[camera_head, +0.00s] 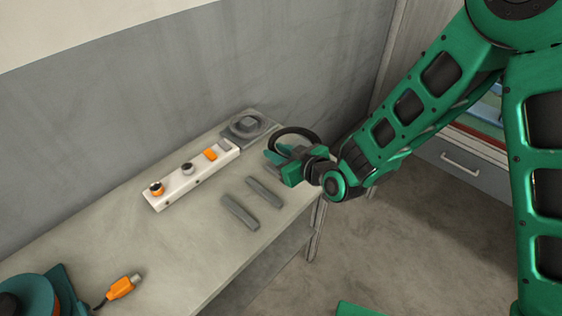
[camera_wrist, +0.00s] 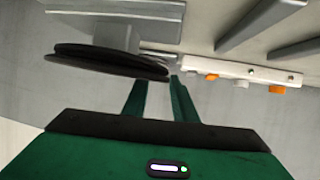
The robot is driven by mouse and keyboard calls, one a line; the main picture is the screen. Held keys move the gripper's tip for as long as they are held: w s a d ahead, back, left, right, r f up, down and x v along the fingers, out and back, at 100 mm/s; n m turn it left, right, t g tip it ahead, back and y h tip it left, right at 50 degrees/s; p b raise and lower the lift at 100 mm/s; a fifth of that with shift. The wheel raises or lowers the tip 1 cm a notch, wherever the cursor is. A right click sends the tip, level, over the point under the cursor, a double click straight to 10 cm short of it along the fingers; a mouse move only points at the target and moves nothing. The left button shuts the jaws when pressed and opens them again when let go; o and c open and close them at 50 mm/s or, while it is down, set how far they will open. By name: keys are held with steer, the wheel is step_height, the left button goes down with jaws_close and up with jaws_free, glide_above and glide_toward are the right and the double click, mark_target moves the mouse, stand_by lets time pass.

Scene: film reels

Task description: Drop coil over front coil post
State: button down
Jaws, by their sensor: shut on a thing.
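The coil, a thin black ring (camera_head: 297,131), is held up near the table's far right end. My gripper (camera_head: 282,155) is shut on its edge. In the wrist view the coil (camera_wrist: 105,60) appears nearly edge-on, with my fingertips (camera_wrist: 160,80) at its right end. A grey fixture with a raised block (camera_head: 246,126) stands on the table, left of the coil in the head view. In the wrist view a grey block (camera_wrist: 112,34) on a flat base shows behind the coil. The coil looks apart from the fixture in the head view. I cannot tell which part is the front coil post.
A white strip (camera_head: 177,188) with orange and grey knobs lies left of the fixture. Two grey bars (camera_head: 240,212) (camera_head: 264,192) lie in front of it. An orange plug (camera_head: 121,287) and a teal reel (camera_head: 28,298) sit at the near left. The wall runs behind the table.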

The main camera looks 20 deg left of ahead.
steer(key=shift+f, duration=2.05)
steer(key=c, duration=1.7)
jaws_free()
